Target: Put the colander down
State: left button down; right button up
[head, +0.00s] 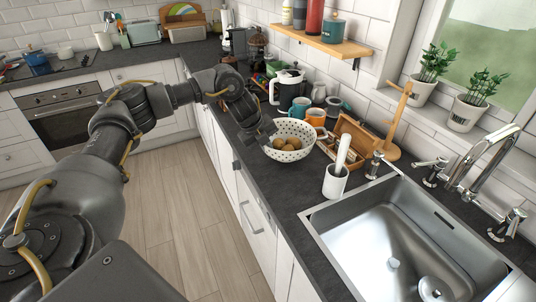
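The colander (301,130) is a white bowl with dark dots, upright, with several brown round items (288,143) inside. It is over the worktop beside the sink, near the front edge. My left gripper (264,136) is at the colander's left rim, pointing down, and its fingertips overlap the rim in the picture. I cannot tell whether the fingers are closed on the rim. I also cannot tell whether the colander's base touches the worktop. My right gripper is not in view.
A white crock (335,184) with utensils stands right of the colander, before the sink (395,240). Bare worktop (290,188) lies in front.

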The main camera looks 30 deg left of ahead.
pick_arm(q)
jog(key=shift+f, duration=0.35)
jog(key=shift+f+p, duration=0.4)
jog(key=shift+f, duration=1.05)
jog(key=c, duration=1.6)
grip_release()
jog(key=shift+c, duration=0.2)
jog(key=shift+s+r, duration=0.1)
jog(key=b+v, duration=0.2)
jog(key=v, duration=1)
jog(key=shift+b, duration=0.4)
